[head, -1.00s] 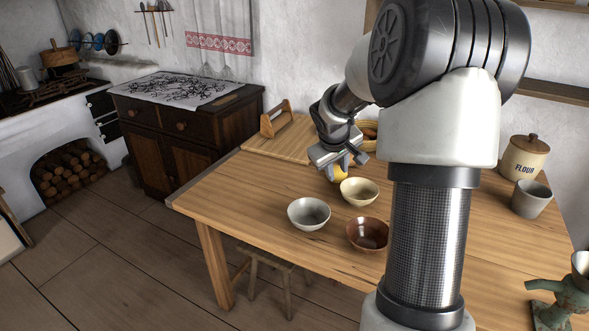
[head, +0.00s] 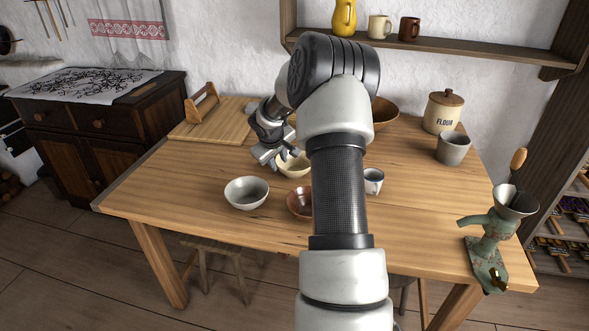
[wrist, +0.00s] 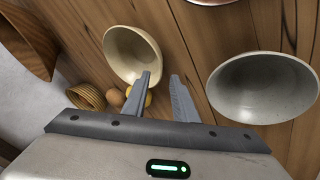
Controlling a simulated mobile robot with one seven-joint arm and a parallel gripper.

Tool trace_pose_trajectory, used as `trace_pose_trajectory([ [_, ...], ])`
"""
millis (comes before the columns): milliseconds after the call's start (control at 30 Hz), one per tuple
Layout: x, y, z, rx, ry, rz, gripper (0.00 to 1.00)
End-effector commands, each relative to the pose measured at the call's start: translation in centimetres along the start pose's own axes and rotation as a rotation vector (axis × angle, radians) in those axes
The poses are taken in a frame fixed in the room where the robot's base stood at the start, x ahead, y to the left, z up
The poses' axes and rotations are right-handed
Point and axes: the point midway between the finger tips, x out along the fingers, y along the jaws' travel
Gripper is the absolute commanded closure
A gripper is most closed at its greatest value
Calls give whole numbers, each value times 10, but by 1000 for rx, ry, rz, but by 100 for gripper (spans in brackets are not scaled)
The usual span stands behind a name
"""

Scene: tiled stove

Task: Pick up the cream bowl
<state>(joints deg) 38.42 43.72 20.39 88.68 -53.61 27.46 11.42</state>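The cream bowl (head: 295,167) stands upright on the wooden table (head: 215,232), partly behind my arm in the head view. My gripper (head: 270,161) is at its left rim, pointing down. In the wrist view the cream bowl (wrist: 130,48) lies just beyond my gripper (wrist: 161,76). The fingers are apart with nothing clearly between them. The left finger overlaps the bowl's rim in the picture; I cannot tell whether they touch.
A grey bowl (head: 246,193) and a brown bowl (head: 299,204) stand close in front. A blue-rimmed cup (head: 373,181), grey pot (head: 453,148), flour jar (head: 442,112) and green grinder (head: 488,245) are to the right. A wooden board (head: 215,124) lies back left.

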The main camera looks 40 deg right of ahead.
Motion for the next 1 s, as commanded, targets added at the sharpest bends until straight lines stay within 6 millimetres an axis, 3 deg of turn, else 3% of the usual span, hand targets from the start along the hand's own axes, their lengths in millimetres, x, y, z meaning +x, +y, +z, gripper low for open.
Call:
trace_pose_trajectory([
  [200,35,1,2,2,-1,-2,74],
  [333,46,1,1,1,0,-1,74],
  [567,48,2,1,-1,0,0,74],
  [600,48,2,1,-1,0,0,76],
  [733,48,2,1,-1,-1,0,98],
  [1000,47,2,1,-1,1,1,100],
])
